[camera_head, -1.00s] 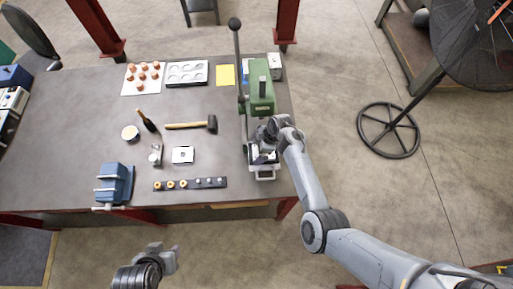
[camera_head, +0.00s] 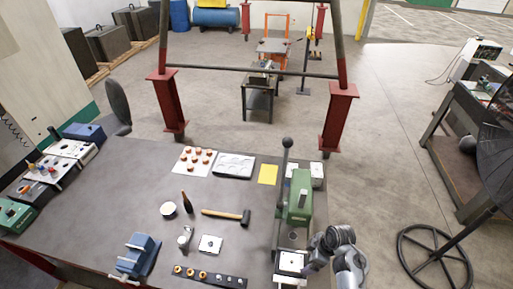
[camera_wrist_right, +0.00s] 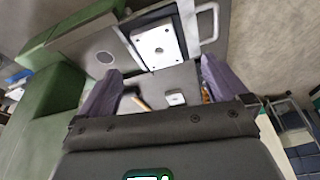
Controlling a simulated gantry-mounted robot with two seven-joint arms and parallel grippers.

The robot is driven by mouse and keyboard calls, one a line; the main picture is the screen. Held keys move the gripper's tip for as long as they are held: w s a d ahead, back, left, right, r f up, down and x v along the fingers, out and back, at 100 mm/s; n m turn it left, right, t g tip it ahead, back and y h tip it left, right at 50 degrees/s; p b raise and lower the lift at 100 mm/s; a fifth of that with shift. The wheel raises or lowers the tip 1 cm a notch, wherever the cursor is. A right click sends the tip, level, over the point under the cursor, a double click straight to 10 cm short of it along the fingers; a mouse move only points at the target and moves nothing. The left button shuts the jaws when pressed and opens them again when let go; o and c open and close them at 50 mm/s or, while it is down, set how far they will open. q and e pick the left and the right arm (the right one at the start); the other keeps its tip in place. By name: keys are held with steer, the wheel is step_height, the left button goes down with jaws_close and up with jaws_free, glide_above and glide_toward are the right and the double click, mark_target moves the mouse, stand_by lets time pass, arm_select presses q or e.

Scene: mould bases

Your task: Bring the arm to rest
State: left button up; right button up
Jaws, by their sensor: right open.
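My right gripper (camera_head: 311,265) is at the front right of the workbench, beside the base of the green press (camera_head: 299,197). In the right wrist view the gripper (camera_wrist_right: 158,68) has its two purple-grey fingers wide apart with nothing between them. A white plate with holes (camera_wrist_right: 158,46) lies beyond the fingertips, apart from them. The same plate shows at the press's front in the head view (camera_head: 291,262). My right arm comes in from the bottom right. My left gripper is out of view.
The workbench (camera_head: 150,200) carries a hammer (camera_head: 227,215), a dark bottle (camera_head: 187,201), a blue vice (camera_head: 139,255), a yellow sheet (camera_head: 268,174) and a strip with rings (camera_head: 208,276). A wheel-based stand (camera_head: 434,257) is on the floor at right. Open floor lies between.

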steer(key=s+d+r+m+t+h, duration=0.15)
steer(key=s+d+m+h, duration=0.35)
steer(key=s, duration=0.8)
steer(key=s+a+r+m+y, duration=0.1)
steer(key=s+a+r+m, duration=0.1)
steer(key=s, duration=0.4)
steer(key=s+a+r+m, duration=0.2)
steer(key=s+r+m, duration=0.2)
steer(key=s+r, duration=0.2)
steer(key=shift+s+a+r+t+y, duration=0.15)
steer(key=shift+s+r+t+y, duration=0.25)
steer(key=shift+r, duration=0.4)
step_height(320, 180, down, 41)
steer(key=b, duration=4.1)
